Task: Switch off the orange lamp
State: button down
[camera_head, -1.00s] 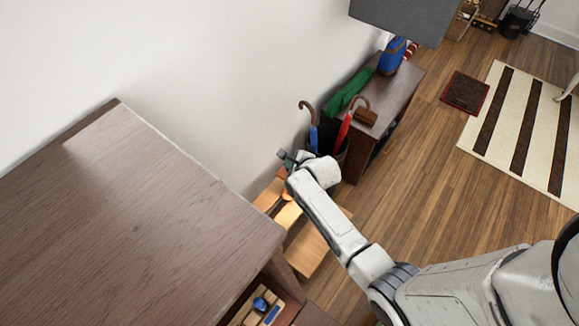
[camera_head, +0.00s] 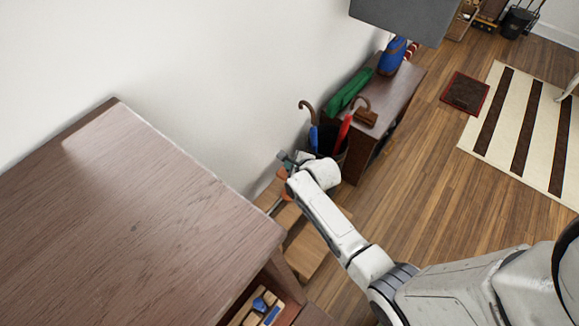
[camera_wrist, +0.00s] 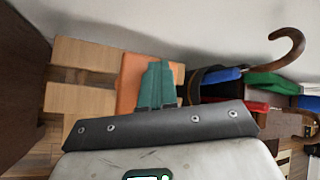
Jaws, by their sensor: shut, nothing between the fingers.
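The orange lamp (camera_wrist: 132,82) shows in the wrist view as an orange block, partly hidden behind my gripper (camera_wrist: 159,66). The teal fingers are shut with nothing between them and overlap the lamp's right part in that view. I cannot tell whether they touch it. In the head view my gripper (camera_head: 284,156) is beside the wall, and only a small orange bit of the lamp (camera_head: 282,173) shows beside it. No glow shows on the lamp or the wood around it. Its switch is not visible.
A slatted wooden bench (camera_head: 305,255) lies below my arm. A dark wooden cabinet (camera_head: 130,215) fills the left foreground. An umbrella stand (camera_head: 328,140) is close to the right of my gripper, and a side table (camera_head: 395,92) stands behind it.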

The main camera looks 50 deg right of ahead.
jog(key=shift+r+p, duration=0.3)
jog(key=shift+r, duration=0.15)
notch_tip(320, 180, up, 6)
jog(key=p, duration=0.5)
jog(key=shift+p, duration=0.35)
